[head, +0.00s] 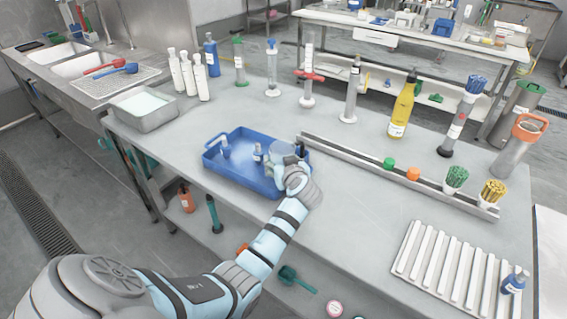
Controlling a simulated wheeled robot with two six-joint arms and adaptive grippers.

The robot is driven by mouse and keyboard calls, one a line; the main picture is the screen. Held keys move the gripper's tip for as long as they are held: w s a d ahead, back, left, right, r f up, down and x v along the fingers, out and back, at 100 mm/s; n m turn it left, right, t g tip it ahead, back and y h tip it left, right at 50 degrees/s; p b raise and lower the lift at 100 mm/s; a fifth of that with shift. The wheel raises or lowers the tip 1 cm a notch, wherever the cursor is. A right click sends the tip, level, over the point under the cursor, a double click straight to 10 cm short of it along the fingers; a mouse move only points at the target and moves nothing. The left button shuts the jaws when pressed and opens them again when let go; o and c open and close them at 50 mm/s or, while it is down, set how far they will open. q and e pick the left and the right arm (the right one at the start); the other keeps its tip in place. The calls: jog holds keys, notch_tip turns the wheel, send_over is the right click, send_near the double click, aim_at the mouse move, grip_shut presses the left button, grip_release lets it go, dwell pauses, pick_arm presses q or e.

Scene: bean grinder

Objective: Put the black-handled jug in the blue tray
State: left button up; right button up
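The blue tray (237,183) lies on the grey bench, left of the middle. A clear jug (281,150) is at the tray's right end, with a dark part, likely its black handle (301,149), on its right side. My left gripper (282,168) is right at the jug, over the tray's right end, and covers its lower part. I cannot tell whether its fingers are closed on the jug, or whether the jug rests on the tray floor. My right gripper is not in view.
Small blue-capped bottles (224,148) stand in the tray's left and middle. A long metal rack (340,155) runs just right of the tray. A ribbed white rack (455,270) lies front right.

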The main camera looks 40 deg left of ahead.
pick_arm(q)
jog(key=shift+r, duration=0.1)
jog(key=shift+s+d+r+p, duration=0.1)
jog(key=shift+d+r+p, duration=0.1)
jog(key=shift+p, duration=0.2)
jog(key=p+v, duration=0.6)
jog(key=v, duration=0.5)
jog(key=shift+s+d, duration=0.15)
jog(key=shift+s, duration=0.05)
